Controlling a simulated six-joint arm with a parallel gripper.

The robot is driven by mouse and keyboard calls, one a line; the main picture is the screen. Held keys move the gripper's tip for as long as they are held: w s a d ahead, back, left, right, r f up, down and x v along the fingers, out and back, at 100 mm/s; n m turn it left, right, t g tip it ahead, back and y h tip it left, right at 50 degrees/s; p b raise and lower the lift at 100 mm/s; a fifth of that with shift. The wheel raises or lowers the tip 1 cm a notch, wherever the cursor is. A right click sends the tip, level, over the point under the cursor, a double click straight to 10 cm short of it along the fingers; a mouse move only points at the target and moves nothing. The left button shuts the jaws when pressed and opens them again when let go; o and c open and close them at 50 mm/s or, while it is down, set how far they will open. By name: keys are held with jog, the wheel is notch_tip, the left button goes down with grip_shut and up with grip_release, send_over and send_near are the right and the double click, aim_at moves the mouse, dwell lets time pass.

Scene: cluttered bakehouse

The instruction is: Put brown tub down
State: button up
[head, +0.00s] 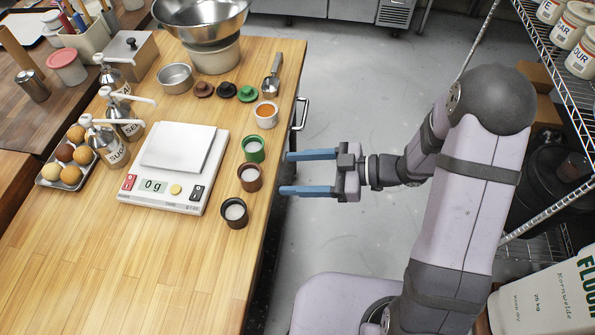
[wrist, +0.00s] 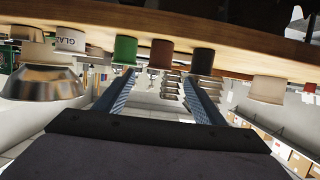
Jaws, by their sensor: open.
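The brown tub (head: 250,178) stands upright on the wooden table near its right edge, with white contents, between the green tub (head: 254,149) and the black tub (head: 234,213). My gripper (head: 284,173) is open and empty, just right of the brown tub, its blue fingers pointing at it. The tub is apart from the fingers. In the wrist view, where the scene hangs upside down, the brown tub (wrist: 161,53) appears beyond and between the open fingers (wrist: 158,76).
A scale (head: 175,165) reading 0 g stands left of the tubs, its plate empty. A white tub with orange contents (head: 266,115), a scoop (head: 271,80) and several lids (head: 226,90) lie farther back. The front of the table is clear.

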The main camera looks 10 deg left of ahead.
jog(key=w+d+f+m+t+h, duration=0.2)
jog(key=w+d+m+t+h, duration=0.3)
jog(key=w, duration=0.5)
jog(key=w+d+m+t+h, duration=0.2)
jog(key=d+m+t+h, duration=0.15)
jog(key=d+h, duration=0.6)
jog(key=s+d+m+g+h, duration=0.1)
jog(key=s+d+m+g, duration=0.4)
jog(key=s+d, duration=0.4)
jog(key=s+a+r+m+g, duration=0.1)
jog(key=s+m+g, duration=0.2)
jog(key=s, duration=0.9)
jog(key=shift+s+a+m+y, duration=0.2)
jog(key=shift+a+m+y, duration=0.25)
jog(key=shift+m, duration=0.3)
